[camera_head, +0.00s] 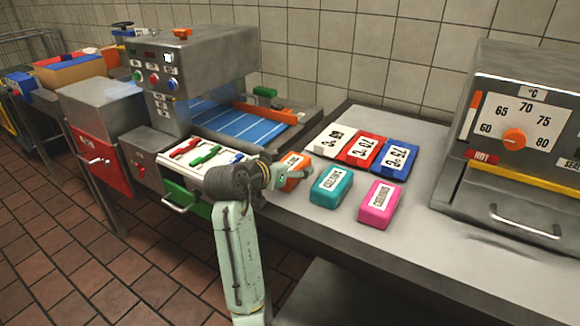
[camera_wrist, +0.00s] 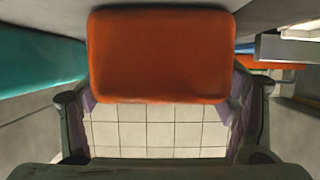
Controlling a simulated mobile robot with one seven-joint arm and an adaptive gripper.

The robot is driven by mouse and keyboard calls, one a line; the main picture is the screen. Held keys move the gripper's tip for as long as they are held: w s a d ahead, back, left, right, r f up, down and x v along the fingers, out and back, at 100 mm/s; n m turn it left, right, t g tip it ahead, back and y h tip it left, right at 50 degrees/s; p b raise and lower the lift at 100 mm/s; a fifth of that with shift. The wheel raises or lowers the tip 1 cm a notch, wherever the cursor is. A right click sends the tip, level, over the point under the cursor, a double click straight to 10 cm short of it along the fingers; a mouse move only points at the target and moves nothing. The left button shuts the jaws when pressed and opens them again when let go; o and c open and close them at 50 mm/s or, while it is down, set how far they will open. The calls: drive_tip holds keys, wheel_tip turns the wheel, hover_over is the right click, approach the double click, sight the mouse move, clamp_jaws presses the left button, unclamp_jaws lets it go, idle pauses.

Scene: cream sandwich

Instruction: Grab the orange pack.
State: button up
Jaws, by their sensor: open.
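The orange pack (camera_head: 291,184) lies on the grey counter, left of the teal pack (camera_head: 331,187), and is partly hidden behind my gripper in the head view. My gripper (camera_head: 300,174) is at the orange pack, with its fingers open. In the wrist view the orange pack (camera_wrist: 158,55) fills the upper middle, between and beyond my open fingers (camera_wrist: 163,98). The teal pack (camera_wrist: 38,65) also shows at the left of the wrist view.
A pink pack (camera_head: 379,205) lies right of the teal one. White (camera_head: 330,140), red (camera_head: 361,149) and blue (camera_head: 395,160) temperature-marked pieces lie behind. A machine with a dial (camera_head: 514,138) stands at right. The front right counter (camera_head: 440,265) is clear.

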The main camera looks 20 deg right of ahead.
drive_tip(key=shift+w+d+f, duration=0.2)
drive_tip(key=shift+d, duration=0.05)
drive_tip(key=shift+c, duration=0.2)
drive_tip(key=c, duration=1.2)
